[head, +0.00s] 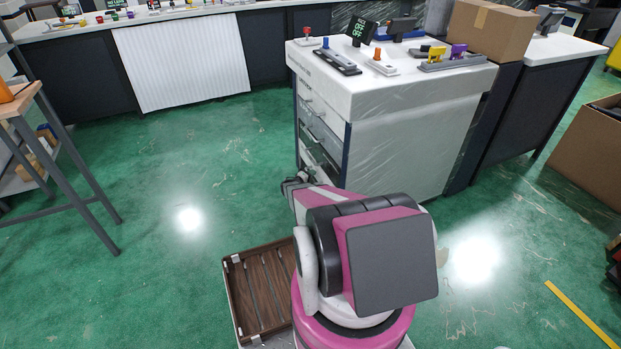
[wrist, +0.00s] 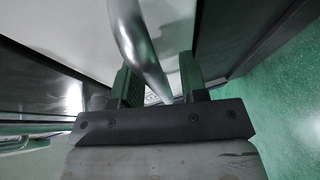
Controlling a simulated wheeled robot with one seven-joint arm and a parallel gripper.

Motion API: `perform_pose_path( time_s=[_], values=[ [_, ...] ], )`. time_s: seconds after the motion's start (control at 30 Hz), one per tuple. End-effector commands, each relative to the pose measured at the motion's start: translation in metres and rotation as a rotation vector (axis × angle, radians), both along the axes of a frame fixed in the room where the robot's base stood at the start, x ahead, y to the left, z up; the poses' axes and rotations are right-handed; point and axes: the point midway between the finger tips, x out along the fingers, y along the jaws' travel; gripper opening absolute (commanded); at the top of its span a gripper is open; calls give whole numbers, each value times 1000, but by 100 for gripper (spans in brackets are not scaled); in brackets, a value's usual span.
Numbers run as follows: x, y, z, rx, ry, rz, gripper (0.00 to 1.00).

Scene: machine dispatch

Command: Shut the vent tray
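A white cabinet (head: 411,134) with a stack of drawers on its left-facing side stands right of centre in the head view. Several drawer fronts (head: 318,128) with bar handles show there; no label marks the vent tray, and I cannot tell which drawer it is. My gripper (head: 290,183) is low beside the drawer fronts, and my arm hides part of the lowest ones. In the wrist view my gripper (wrist: 160,85) has its two fingers apart, with a curved metal handle (wrist: 139,45) running between them. A gap shows between handle and right finger.
A wooden-slatted tray (head: 262,290) is beside my base. A grey-legged table (head: 62,150) stands at left. Green floor left of the cabinet is clear.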

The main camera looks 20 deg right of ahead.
Motion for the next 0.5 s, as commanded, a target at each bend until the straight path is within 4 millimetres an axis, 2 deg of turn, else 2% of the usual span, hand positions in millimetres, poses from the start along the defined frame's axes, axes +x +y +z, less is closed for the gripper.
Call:
perform_pose_path(
  time_s=[0.27,0.5],
  values=[
    [-4,9,3,0,0,2,40],
    [-23,46,11,1,0,2,40]
  ],
)
